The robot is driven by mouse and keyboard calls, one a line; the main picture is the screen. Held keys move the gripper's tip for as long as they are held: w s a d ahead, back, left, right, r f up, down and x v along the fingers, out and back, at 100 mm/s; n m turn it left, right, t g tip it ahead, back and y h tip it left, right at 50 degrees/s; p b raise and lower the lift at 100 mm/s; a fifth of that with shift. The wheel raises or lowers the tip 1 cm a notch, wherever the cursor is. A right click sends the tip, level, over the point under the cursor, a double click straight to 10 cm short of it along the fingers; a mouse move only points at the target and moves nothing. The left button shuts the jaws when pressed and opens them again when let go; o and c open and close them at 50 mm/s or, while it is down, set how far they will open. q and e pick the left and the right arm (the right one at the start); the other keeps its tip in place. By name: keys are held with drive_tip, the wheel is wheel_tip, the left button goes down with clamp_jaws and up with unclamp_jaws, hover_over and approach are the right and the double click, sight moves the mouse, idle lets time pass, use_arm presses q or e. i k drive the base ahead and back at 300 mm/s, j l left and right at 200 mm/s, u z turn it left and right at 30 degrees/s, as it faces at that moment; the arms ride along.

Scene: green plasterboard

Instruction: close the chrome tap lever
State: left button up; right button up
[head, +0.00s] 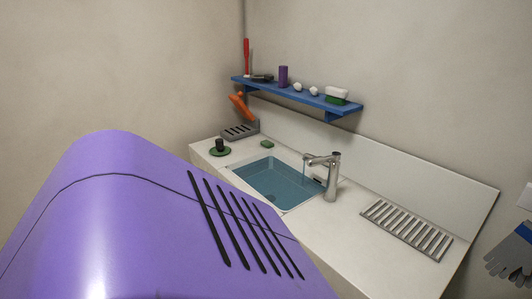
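The chrome tap (332,178) stands upright on the counter at the right-hand back edge of the sink (277,181). Its spout points left over the blue basin. A thin pale stream seems to run down from the spout tip. The lever sits at the top of the tap body; it is too small here to tell its exact angle. Neither of my grippers is in view, and nothing touches the tap.
A blue shelf (297,92) with bottles and small items hangs above the sink. A slotted drain rack (407,230) lies right of the tap. A green sponge (267,144) lies behind the sink. Grey gloves (510,257) hang far right. The lower left of the view is blocked.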

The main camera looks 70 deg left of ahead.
sight(314, 162)
drive_tip(key=u, duration=1.75)
drive_tip(key=i+l+u, duration=0.4)
drive_tip(key=l, duration=0.25)
